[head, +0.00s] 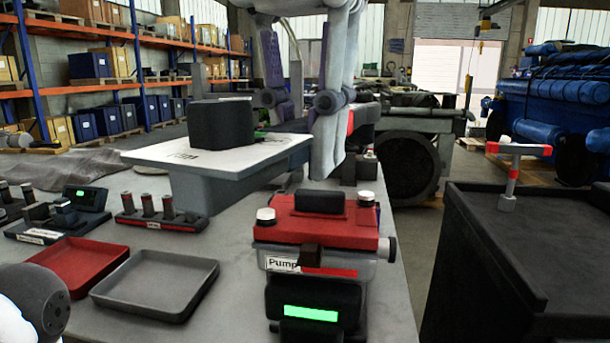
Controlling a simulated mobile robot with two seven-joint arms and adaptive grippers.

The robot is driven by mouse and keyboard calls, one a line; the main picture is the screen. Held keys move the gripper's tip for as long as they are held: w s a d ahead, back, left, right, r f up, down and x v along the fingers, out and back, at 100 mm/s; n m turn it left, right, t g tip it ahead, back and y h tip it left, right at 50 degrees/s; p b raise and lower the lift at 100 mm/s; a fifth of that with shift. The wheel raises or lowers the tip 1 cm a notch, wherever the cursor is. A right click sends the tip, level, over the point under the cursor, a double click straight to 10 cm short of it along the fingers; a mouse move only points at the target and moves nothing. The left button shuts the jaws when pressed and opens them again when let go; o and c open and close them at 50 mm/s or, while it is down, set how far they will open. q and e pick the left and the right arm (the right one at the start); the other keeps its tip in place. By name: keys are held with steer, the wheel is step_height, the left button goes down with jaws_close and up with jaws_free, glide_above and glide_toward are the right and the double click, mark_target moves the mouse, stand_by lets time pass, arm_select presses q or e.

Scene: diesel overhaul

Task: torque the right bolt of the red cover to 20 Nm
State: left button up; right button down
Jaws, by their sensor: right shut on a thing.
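The red cover (340,236) sits on a grey pump body with a "Pump" label, at the front of the bench. Its right bolt (366,198) has a pale head at the back right corner. A second pale bolt (265,216) stands at the left. A black box with a green display (311,313) is in front of the pump; its digits are unreadable. A T-handled tool with red bands (520,150) stands upright on the black cart. I cannot clearly pick out my right gripper's fingers or what they hold. My left gripper is out of view.
A red tray (70,262) and a grey tray (157,282) lie left of the pump. A rack of several posts (160,218) is behind them. A white raised platform (215,152) bears a black block (222,122). A gap separates the bench and the black cart (490,300).

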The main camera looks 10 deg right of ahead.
mark_target(307, 137)
steer(key=shift+r, duration=0.9)
steer(key=shift+s, duration=0.1)
steer(key=s, duration=0.6)
steer(key=shift+s+a, duration=0.35)
steer(key=shift+s, duration=0.05)
steer(key=shift+f, duration=0.1)
